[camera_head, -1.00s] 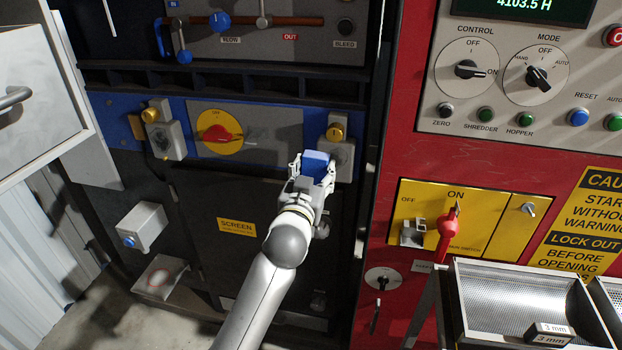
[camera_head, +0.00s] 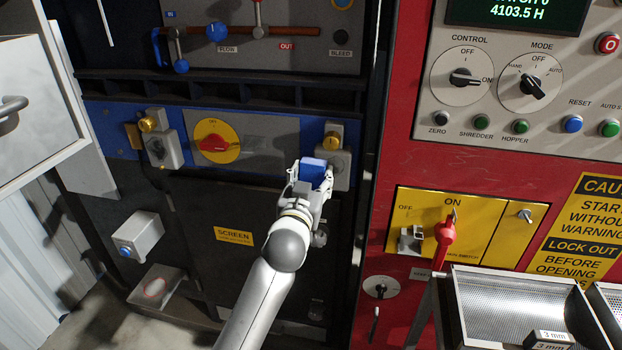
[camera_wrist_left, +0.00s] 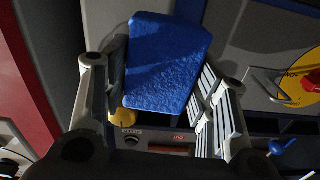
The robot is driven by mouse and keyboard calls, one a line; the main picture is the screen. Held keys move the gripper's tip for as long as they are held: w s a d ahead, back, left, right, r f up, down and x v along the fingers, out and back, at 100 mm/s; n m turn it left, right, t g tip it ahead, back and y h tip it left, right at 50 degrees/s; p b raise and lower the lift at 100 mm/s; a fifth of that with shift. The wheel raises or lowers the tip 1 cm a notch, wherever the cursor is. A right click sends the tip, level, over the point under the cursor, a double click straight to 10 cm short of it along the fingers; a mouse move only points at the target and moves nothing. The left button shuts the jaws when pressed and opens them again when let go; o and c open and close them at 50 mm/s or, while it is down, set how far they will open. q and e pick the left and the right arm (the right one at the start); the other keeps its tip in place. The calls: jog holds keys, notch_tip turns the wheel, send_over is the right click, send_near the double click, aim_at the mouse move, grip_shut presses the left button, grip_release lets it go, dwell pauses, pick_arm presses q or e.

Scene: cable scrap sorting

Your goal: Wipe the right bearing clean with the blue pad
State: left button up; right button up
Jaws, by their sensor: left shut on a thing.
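The right bearing is a grey housing (camera_head: 341,169) with a brass cap (camera_head: 333,140) on top, at the right end of the blue band. My left gripper (camera_head: 308,178) is shut on the blue pad (camera_head: 313,168), just left of the housing and in front of its left side. In the left wrist view the pad (camera_wrist_left: 165,60) sits between the two fingers, with the brass cap (camera_wrist_left: 123,116) close beyond its edge. Whether the pad touches the housing I cannot tell. The pad and gripper hide part of the housing. My right gripper is not in view.
A similar left bearing (camera_head: 168,150) stands at the band's left end. A red switch on a yellow disc (camera_head: 215,143) lies between them. The red cabinet (camera_head: 400,130) is close on the right. A perforated tray (camera_head: 510,300) stands at lower right.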

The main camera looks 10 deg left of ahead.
pick_arm(q)
jog(key=shift+w, duration=0.75)
